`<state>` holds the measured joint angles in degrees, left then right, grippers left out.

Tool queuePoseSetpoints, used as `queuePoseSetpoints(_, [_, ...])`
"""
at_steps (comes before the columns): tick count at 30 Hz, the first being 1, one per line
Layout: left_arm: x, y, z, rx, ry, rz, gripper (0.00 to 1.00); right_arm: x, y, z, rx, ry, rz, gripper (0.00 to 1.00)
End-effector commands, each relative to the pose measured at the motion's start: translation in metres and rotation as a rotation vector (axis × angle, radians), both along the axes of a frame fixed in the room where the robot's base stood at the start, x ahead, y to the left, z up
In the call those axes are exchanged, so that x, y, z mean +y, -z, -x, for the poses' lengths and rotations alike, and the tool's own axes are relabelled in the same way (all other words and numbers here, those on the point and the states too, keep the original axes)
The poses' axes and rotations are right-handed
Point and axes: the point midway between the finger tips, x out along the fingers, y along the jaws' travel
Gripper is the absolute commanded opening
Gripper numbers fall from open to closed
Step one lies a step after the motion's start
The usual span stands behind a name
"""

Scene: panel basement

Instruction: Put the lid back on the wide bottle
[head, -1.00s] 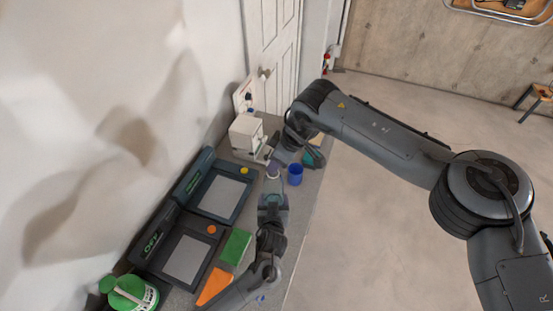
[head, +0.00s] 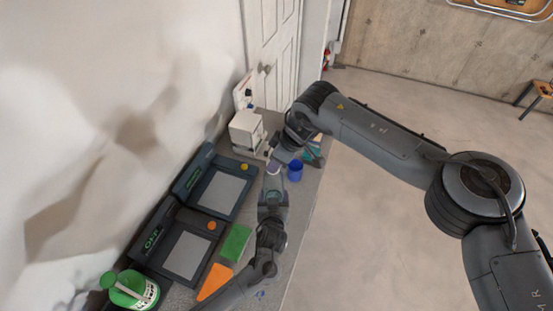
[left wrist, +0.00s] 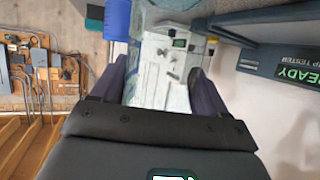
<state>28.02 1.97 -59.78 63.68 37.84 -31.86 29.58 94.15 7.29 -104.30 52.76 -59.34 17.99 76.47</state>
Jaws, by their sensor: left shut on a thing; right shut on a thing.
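My left gripper (head: 272,192) is shut on the clear wide bottle, above the bench. The bottle (left wrist: 150,75) shows as a see-through body between the two fingers in the left wrist view. My right gripper (head: 277,160) is shut on a small pale purple thing (head: 273,168), which looks like the lid, at the bottle's top end. The two grippers are very close there. Whether the lid touches the bottle's mouth or is seated I cannot tell.
A blue cup (head: 295,171) stands just right of the grippers. Dark testers with grey pads (head: 221,195) line the wall side. A green block (head: 236,243), an orange block (head: 214,281) and a green-lidded tub (head: 133,290) are nearer. A white machine (head: 246,131) stands at the back.

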Motion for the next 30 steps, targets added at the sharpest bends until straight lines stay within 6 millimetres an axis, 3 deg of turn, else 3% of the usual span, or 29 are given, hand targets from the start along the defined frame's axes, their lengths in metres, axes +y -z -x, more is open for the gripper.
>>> queuePoseSetpoints(15, [0.000, 0.000, 0.000, 0.001, -0.001, 0.000, 0.19, 0.000, 0.011, 0.000, 0.001, 0.001, -0.002, 0.11])
queuePoseSetpoints(16, [0.000, 0.000, 0.000, 0.001, -0.001, 0.000, 0.00, 0.000, 0.010, 0.000, 0.001, 0.001, -0.002, 0.11])
queuePoseSetpoints(20, [0.000, 0.001, 0.000, 0.001, -0.001, -0.001, 0.00, 0.002, 0.012, 0.002, 0.004, 0.050, -0.003, 0.11])
queuePoseSetpoints(23, [0.000, 0.000, 0.000, 0.001, 0.000, -0.001, 0.00, 0.004, 0.013, 0.004, 0.008, 0.175, -0.005, 0.11])
queuePoseSetpoints(30, [0.000, 0.000, 0.000, 0.001, 0.001, -0.001, 0.00, 0.010, 0.012, 0.008, 0.009, 0.699, -0.002, 0.11])
